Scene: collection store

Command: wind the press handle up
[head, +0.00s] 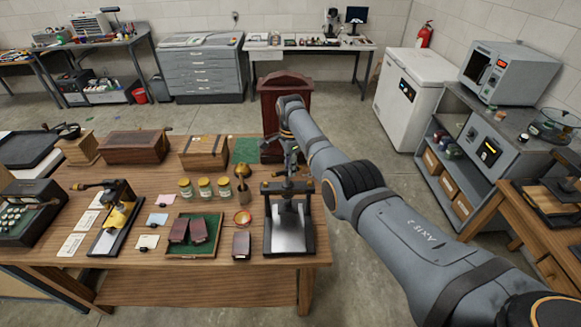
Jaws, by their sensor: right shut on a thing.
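The press (288,232) stands upright at the right front corner of the wooden table, with a dark frame and a pale bed. Its press handle (272,187) is a dark crossbar with brass-coloured ends at the top of the frame. My right gripper (291,172) comes down from behind, over the top of the press, and is shut on the handle. The fingertips are small and dark here, so the exact contact is hard to see. My left gripper is not in view.
A dark red cabinet (272,88) stands behind. Open floor lies right of the table.

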